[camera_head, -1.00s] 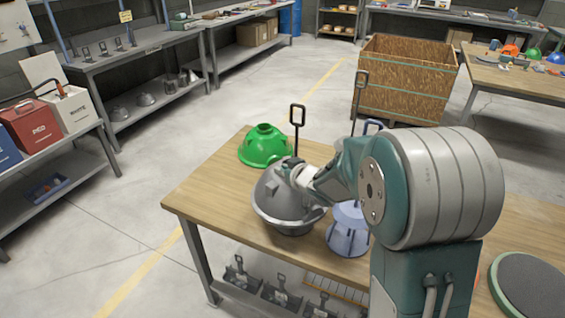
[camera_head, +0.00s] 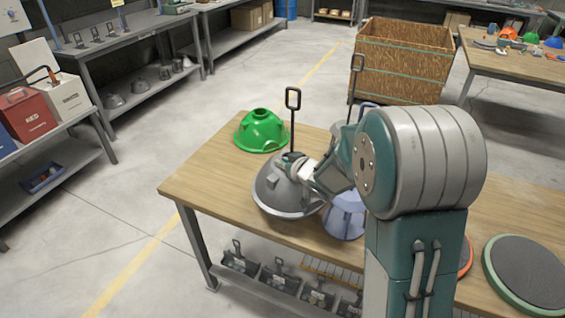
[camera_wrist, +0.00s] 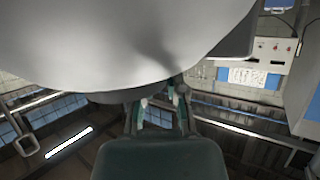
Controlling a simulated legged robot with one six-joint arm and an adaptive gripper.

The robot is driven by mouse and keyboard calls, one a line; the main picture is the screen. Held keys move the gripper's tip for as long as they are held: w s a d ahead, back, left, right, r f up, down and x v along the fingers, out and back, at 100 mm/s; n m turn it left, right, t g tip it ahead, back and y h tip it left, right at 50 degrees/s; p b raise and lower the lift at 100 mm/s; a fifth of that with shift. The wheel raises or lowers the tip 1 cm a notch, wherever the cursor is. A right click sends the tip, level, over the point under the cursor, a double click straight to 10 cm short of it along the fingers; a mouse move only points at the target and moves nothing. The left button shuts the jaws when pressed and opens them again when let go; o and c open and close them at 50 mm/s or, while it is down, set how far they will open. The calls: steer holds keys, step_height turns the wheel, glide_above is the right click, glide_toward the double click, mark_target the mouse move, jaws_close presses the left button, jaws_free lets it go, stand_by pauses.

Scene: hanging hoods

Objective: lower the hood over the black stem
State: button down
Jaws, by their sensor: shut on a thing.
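The grey metal hood (camera_head: 280,196) is low over the near side of the wooden table in the head view, fairly level. My gripper (camera_head: 295,160) is shut at the top of this hood. The black stem (camera_head: 292,128) stands upright with a loop at its top, and its lower end disappears at the hood's crown. I cannot tell whether it passes through the hood or stands behind it. In the wrist view the hood (camera_wrist: 120,45) fills the upper part, with my gripper's fingers (camera_wrist: 162,108) against its edge. Whether the rim touches the table is unclear.
A green hood (camera_head: 261,130) sits behind on the table (camera_head: 205,172). A blue hood (camera_head: 345,215) stands close on the right, partly hidden by my arm. Another dark stem (camera_head: 356,78) rises behind it. The table's left end is clear.

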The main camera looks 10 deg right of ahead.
steer(key=shift+f, duration=0.4)
stand_by(0.8)
steer(key=c, duration=0.6)
jaws_free()
